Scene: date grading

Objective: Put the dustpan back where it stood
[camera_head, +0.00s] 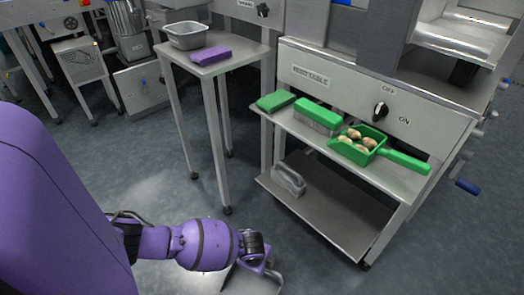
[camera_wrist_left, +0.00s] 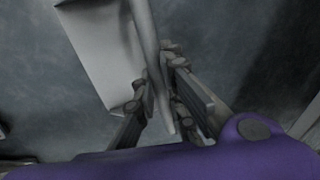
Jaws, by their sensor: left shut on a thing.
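A grey dustpan (camera_head: 238,284) is at the bottom edge of the head view, partly hidden by my gripper and cut off by the frame. In the left wrist view, its pale flat pan (camera_wrist_left: 98,50) lies to the left, and its handle (camera_wrist_left: 146,35) runs down between the fingers. My left gripper (camera_head: 262,258) is shut on the handle, with fingers on both sides of it in the left wrist view (camera_wrist_left: 157,85). The grey floor (camera_wrist_left: 35,75) shows around the dustpan; whether it touches the floor I cannot tell. My right gripper is in neither view.
A bench at the right carries a green cloth (camera_head: 276,101), a green-topped brush (camera_head: 317,116) and a green scoop (camera_head: 403,160) with several brown lumps. A grey handled block (camera_head: 289,181) sits on its lower shelf (camera_head: 335,212). A small table (camera_head: 232,62) holds a metal tray (camera_head: 187,36) and purple cloth (camera_head: 211,56).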

